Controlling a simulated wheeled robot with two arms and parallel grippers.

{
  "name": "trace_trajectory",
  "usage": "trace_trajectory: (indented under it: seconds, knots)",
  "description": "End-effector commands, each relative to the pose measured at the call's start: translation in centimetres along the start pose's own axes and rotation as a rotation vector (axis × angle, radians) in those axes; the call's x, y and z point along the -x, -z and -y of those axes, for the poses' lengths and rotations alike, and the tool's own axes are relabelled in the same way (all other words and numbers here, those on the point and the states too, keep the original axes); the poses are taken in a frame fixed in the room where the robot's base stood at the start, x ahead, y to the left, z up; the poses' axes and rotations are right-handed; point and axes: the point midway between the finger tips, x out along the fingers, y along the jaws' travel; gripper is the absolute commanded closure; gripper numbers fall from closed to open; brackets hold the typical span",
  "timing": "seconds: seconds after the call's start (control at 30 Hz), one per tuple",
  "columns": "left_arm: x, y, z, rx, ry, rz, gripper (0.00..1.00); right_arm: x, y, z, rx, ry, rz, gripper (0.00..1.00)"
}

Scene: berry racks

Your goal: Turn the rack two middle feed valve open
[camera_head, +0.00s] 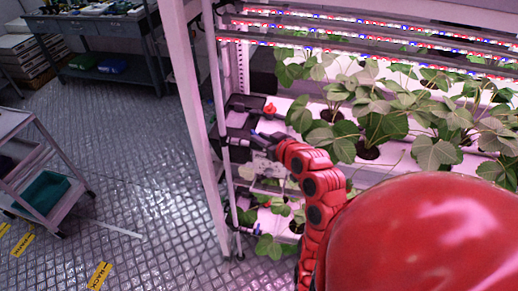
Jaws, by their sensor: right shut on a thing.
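The rack (215,130) has a white upright post and plant shelves under pink light. A dark valve fitting (237,121) sits at the left end of the middle shelf, with a red knob (270,108) above my gripper. My right gripper (262,139) reaches in from the lower right and is shut at this fitting, just below the red knob. The valve handle in its fingers is small and mostly hidden by them, so I cannot tell its angle. My left gripper is not in view.
Leafy plants (370,105) fill the shelves close to my right arm. A grey cart (35,170) with a teal bin (42,193) stands at the left. A workbench (95,40) is at the back.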

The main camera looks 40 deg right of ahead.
Motion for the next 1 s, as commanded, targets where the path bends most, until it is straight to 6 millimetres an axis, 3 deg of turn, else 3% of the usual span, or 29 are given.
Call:
trace_trajectory:
  seconds: [0.03, 0.3, 0.6, 1.0]
  knots:
    - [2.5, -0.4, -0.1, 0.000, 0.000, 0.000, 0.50, -0.4, -0.8, -0.6, 0.019, 0.032, -0.010, 1.00]
    - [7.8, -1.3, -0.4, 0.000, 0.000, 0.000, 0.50, -0.4, -0.7, -1.0, 0.118, 0.275, -0.004, 1.00]
    - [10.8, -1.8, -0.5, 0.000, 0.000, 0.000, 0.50, -0.6, -0.4, -1.4, 0.209, 0.509, 0.004, 1.00]
    - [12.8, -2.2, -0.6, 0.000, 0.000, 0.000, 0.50, -0.7, -0.1, -1.6, 0.276, 0.681, 0.004, 1.00]
